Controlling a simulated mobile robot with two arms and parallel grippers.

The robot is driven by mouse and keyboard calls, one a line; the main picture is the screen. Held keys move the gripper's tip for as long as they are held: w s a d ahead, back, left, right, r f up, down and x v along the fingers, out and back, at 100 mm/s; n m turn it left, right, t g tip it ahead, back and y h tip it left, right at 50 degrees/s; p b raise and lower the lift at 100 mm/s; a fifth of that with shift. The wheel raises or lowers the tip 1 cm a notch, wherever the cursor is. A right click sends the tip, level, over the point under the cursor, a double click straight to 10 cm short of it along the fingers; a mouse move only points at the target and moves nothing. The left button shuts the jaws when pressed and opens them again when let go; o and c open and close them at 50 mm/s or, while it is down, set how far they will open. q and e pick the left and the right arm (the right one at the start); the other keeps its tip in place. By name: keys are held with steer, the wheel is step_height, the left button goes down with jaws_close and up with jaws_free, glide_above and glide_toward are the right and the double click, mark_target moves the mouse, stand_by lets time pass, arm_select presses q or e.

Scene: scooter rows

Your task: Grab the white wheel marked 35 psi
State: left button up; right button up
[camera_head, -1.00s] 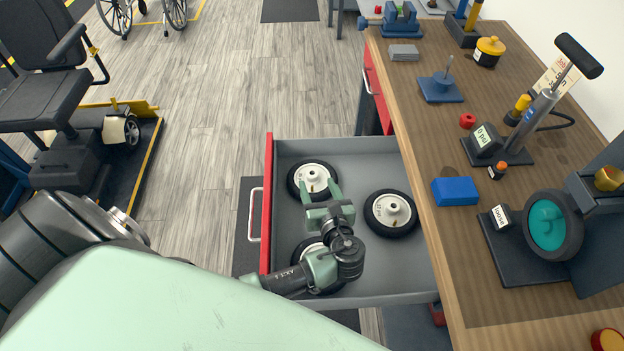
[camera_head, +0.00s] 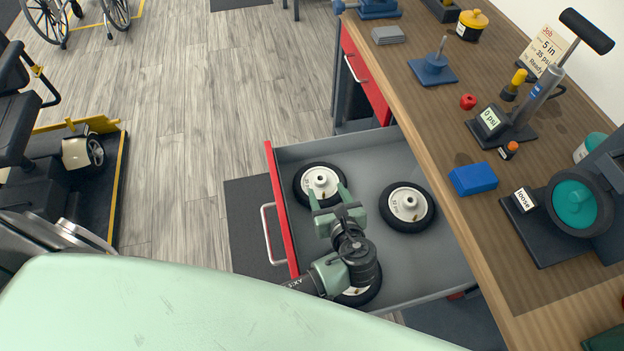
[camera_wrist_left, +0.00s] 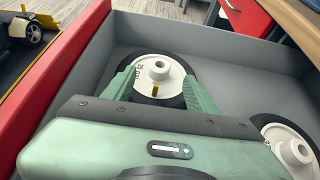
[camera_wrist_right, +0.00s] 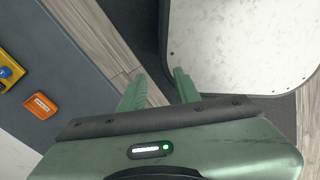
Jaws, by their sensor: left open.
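A white-hubbed wheel with a black tyre (camera_head: 320,180) lies flat at the far end of the open drawer. In the left wrist view this wheel (camera_wrist_left: 158,70) carries a mark that appears to start with 35. My left gripper (camera_head: 328,193) is open, with its fingers reaching over the near part of this wheel, one on each side of the hub. Contact cannot be told. A second similar wheel (camera_head: 407,206) lies to the right. A third wheel (camera_head: 362,294) is partly hidden under my left wrist. My right gripper (camera_wrist_right: 160,82) is open and empty, outside the drawer.
The grey drawer (camera_head: 430,260) has a red front (camera_head: 280,210). The workbench (camera_head: 480,235) on the right holds a blue block (camera_head: 473,179), a pump (camera_head: 540,90) and a teal-faced device (camera_head: 575,205).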

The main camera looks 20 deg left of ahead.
mark_target(319, 175)
arm_select(q)
steer(key=x, duration=0.3)
steer(key=shift+w+r+p, duration=0.2)
steer(key=shift+w+p, duration=0.05)
steer(key=shift+p, duration=0.15)
steer(key=x, duration=0.2)
steer(key=shift+w+a+f, duration=0.1)
steer(key=shift+a+f, duration=0.15)
steer(key=shift+a, duration=0.1)
steer(key=shift+d, duration=0.1)
jaws_close()
arm_select(e)
steer(key=shift+d+r, duration=0.4)
steer(key=shift+d, duration=0.35)
